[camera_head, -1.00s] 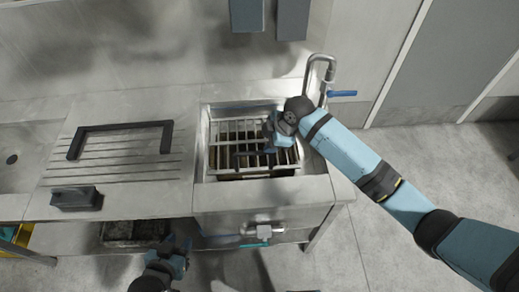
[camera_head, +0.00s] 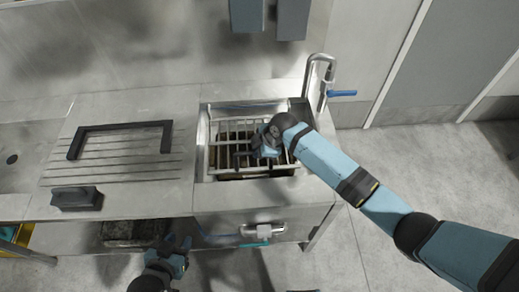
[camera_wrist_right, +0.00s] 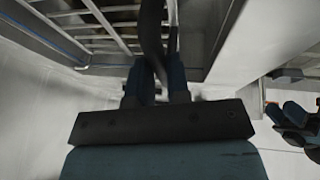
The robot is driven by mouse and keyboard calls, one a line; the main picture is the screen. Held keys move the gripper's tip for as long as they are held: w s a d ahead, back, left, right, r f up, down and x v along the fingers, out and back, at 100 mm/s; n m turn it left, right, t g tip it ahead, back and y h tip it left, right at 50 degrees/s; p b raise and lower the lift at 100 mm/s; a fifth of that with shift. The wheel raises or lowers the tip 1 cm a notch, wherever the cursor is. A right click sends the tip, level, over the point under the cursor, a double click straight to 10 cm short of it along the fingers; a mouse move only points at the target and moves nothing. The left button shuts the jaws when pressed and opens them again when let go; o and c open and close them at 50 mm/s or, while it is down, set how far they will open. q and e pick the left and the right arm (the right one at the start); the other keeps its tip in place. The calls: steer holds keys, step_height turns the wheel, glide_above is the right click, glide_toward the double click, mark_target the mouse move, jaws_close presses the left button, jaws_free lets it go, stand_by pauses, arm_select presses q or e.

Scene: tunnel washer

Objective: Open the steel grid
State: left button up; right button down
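The steel grid (camera_head: 226,138) lies in the opening of the steel basin at the middle of the head view. Its bars also show at the upper left of the right wrist view (camera_wrist_right: 97,14). My right gripper (camera_head: 262,146) is over the grid, low among its bars, and hides part of it.
A steel tap with a blue lever (camera_head: 341,93) stands behind the basin at the right. A valve (camera_head: 263,230) is on the basin's front. Left of the basin is a ribbed counter with a black handle (camera_head: 124,127) and a dark block (camera_head: 76,198). Open floor lies to the right.

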steer(key=shift+w+r+g+p, duration=0.15)
steer(key=shift+w+r+p, duration=0.05)
steer(key=shift+r+p, duration=0.2)
steer(key=shift+w+r+g+p, duration=0.15)
steer(key=shift+r+p, duration=0.1)
steer(key=shift+r, duration=0.25)
steer(key=w+r+g+p, duration=0.3)
steer(key=w+r, duration=0.6)
steer(key=r, duration=0.5)
steer(key=shift+m, duration=0.4)
